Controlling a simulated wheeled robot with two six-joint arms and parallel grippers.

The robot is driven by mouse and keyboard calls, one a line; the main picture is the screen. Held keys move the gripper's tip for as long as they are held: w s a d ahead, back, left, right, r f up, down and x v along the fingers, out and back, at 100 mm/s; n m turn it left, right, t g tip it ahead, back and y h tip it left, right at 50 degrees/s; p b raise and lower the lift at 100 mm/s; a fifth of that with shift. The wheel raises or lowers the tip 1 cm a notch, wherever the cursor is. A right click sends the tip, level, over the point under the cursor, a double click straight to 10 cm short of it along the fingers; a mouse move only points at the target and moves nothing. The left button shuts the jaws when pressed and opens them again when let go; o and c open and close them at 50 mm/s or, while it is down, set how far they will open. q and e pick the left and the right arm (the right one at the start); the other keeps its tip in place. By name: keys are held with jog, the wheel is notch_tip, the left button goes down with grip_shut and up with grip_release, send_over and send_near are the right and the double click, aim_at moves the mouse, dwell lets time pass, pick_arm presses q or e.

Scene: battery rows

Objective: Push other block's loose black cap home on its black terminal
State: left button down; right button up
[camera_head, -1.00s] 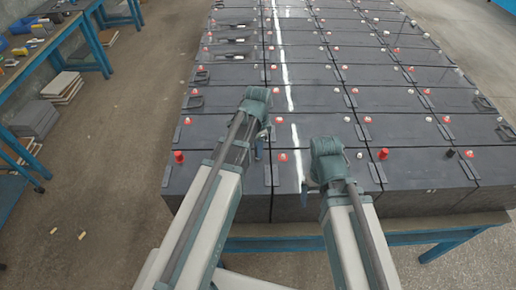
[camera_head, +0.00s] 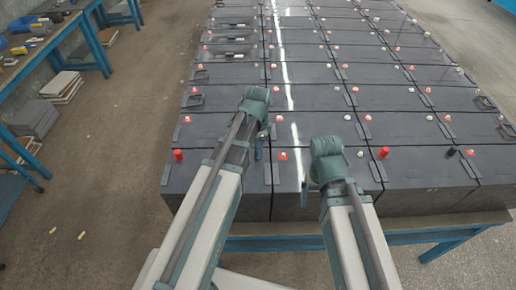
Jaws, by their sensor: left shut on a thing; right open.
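The front row of dark battery blocks (camera_head: 425,172) stands on the bench. My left gripper (camera_head: 259,153) is low over the right end of the front-left block (camera_head: 215,172). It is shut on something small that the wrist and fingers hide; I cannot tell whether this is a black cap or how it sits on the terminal. My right gripper (camera_head: 304,194) is open at the front of the block (camera_head: 325,165) beside it, with nothing visible in it. A black cap (camera_head: 451,151) stands on a block farther right. A red cap (camera_head: 178,156) stands on the front-left block.
More rows of blocks with red and pale terminals fill the bench behind. A tall red cap (camera_head: 384,153) stands right of my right arm. A blue-framed workbench (camera_head: 75,35) with tools is at the far left. The floor (camera_head: 120,120) between is mostly clear.

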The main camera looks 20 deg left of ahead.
pick_arm(q)
jog(key=shift+f+b, duration=0.4)
dwell(0.5)
jog(key=shift+c, duration=0.3)
grip_release()
jog(key=shift+r, duration=0.15)
jog(key=shift+r+p, duration=3.4)
jog(key=shift+p, duration=0.15)
